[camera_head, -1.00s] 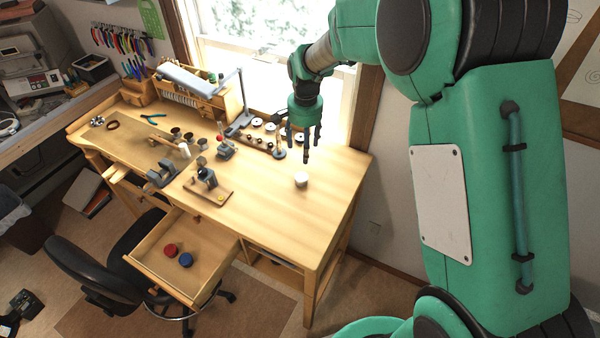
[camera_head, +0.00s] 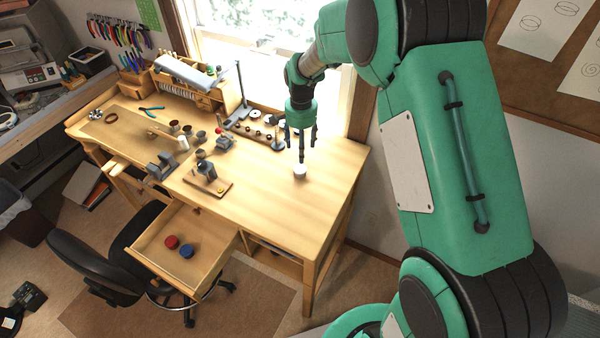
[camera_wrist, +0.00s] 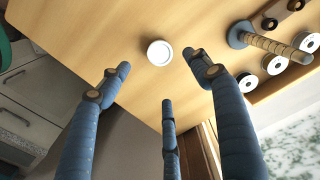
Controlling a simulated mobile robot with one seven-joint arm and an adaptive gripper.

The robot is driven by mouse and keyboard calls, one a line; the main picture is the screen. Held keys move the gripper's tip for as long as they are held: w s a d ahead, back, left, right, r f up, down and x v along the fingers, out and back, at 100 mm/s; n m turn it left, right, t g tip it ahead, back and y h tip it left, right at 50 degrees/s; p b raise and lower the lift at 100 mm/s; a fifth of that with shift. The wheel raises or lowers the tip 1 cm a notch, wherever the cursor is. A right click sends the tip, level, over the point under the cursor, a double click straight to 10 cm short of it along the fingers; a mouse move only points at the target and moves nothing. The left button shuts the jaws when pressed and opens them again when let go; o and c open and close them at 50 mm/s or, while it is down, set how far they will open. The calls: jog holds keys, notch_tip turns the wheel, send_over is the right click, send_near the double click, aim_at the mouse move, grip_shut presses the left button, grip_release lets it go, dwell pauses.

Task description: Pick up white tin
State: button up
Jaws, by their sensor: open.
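The white tin (camera_head: 300,171) stands on the right part of the wooden workbench (camera_head: 270,205). In the wrist view the white tin (camera_wrist: 160,53) shows as a small round white thing on bare wood. It lies just beyond the fingertips, roughly between the two outer ones. My gripper (camera_head: 301,150) is above the tin and points down. In the wrist view my gripper (camera_wrist: 160,78) has its three blue-grey fingers spread, with nothing between them. The gap in height between the fingertips and the tin is hard to judge.
A rack of small white-topped discs (camera_head: 257,133) and a ring stick (camera_wrist: 272,43) stand close behind the tin. A tool on a small board (camera_head: 207,180) is to its left. An open drawer (camera_head: 180,245) holds a red and a blue tin. The bench's front right is clear.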

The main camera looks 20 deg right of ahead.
send_over(300, 168)
jog(key=shift+d+f, duration=0.2)
jog(key=shift+f, duration=2.95)
jog(key=shift+f, duration=0.1)
jog(key=shift+w+a+f, duration=0.1)
jog(key=shift+f, duration=2.4)
jog(key=c, duration=1.3)
